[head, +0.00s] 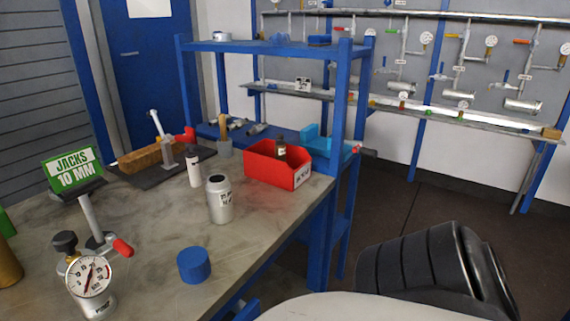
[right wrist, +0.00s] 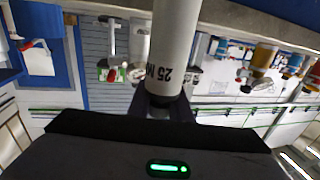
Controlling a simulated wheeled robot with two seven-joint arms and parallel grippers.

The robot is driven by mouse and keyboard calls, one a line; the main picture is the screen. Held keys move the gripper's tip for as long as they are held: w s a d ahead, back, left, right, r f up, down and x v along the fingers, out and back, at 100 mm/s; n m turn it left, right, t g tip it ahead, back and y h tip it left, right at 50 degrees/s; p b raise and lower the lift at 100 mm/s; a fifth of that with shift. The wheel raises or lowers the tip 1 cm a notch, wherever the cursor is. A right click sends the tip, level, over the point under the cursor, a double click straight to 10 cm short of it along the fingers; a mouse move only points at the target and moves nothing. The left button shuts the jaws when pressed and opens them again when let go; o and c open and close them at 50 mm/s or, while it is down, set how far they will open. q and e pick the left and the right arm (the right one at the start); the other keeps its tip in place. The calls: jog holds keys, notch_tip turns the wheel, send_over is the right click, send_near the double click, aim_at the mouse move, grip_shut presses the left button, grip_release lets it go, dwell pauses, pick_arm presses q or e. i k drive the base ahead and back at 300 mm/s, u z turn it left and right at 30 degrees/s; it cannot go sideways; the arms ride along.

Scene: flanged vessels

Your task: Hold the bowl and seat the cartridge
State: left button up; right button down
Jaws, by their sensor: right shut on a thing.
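A white cylinder marked "25", which I take to be the cartridge (right wrist: 176,40), fills the upper middle of the right wrist view. My right gripper (right wrist: 165,106) is shut around its near end, and its far end runs out of the picture. The cartridge and right gripper do not show in the head view. A silver, open-topped vessel with a label, probably the bowl (head: 220,203), stands upright on the workbench (head: 143,240) in the head view, with no gripper touching it. Its inside is mostly hidden. My left gripper is in neither view.
A blue cylinder (head: 194,265), a pressure gauge (head: 89,277) and a green sign (head: 72,169) stand at the front left. A red bin (head: 276,166) with a brown bottle is behind the vessel. A white bottle (head: 194,168) is nearby. A blue shelf frame (head: 341,110) borders the bench's right.

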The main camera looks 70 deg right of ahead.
aim_at(223, 217)
jog(key=u, duration=2.2)
jog(key=k, duration=1.7)
jog(key=z, duration=2)
